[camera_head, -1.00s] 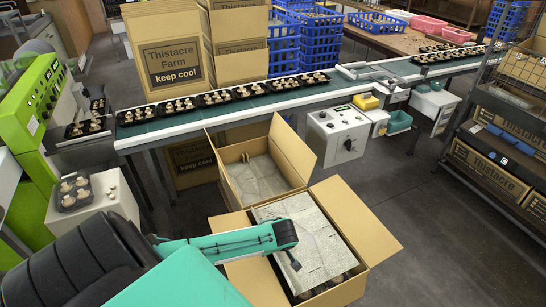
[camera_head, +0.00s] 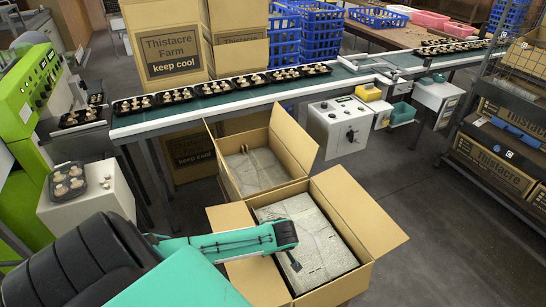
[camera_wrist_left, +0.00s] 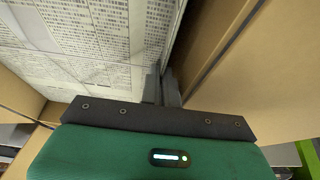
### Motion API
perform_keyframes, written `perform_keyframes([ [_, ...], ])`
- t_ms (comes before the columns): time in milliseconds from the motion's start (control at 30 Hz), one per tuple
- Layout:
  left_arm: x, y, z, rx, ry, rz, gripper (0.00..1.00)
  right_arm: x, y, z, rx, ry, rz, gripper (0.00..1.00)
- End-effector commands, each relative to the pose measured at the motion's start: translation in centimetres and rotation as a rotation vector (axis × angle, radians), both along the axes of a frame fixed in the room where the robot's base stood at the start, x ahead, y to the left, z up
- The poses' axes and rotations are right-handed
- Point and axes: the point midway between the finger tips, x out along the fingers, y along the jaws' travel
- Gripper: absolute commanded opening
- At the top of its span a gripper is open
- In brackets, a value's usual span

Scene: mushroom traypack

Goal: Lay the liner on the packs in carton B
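The liner (camera_head: 312,235) is a grey printed paper sheet inside the open near carton (camera_head: 372,218). It lies roughly level and hides what is under it. No letter shows on the carton, so I cannot tell from a mark that it is B. My left gripper (camera_head: 294,262) is over the liner's left side, pointing down. In the left wrist view its fingers (camera_wrist_left: 167,87) are close together at the liner's edge (camera_wrist_left: 100,45), beside the cardboard wall (camera_wrist_left: 225,50). I cannot tell whether they pinch the paper. My right gripper is out of view.
A second open carton (camera_head: 222,172) behind holds a similar grey sheet (camera_head: 255,170). A conveyor (camera_head: 150,123) carries several mushroom packs behind. A white stand with one pack (camera_head: 68,182) is at left. A shelf rack (camera_head: 480,115) stands at right. Floor right of the cartons is clear.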

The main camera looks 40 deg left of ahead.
Motion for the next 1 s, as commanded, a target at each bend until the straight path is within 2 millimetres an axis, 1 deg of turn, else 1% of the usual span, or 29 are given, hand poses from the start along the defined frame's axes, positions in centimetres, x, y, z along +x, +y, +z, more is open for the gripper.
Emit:
perform_keyframes([
  [167, -0.02, -0.02, -0.61, -0.001, 0.001, 0.0, 0.0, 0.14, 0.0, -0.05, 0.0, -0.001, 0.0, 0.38],
  [600, -0.01, -0.01, -0.68, 0.0, 0.001, 0.0, 0.0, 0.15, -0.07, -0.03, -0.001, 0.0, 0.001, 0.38],
  [900, 0.0, 0.0, -1.17, 0.0, 0.0, 0.0, 0.0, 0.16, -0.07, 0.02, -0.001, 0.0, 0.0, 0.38],
  [933, 0.02, 0.01, -1.14, 0.0, -0.001, 0.0, 0.09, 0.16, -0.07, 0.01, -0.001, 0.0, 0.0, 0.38],
  [1000, 0.02, 0.01, -1.13, 0.0, 0.0, 0.0, 0.22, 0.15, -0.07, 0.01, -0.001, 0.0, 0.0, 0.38],
])
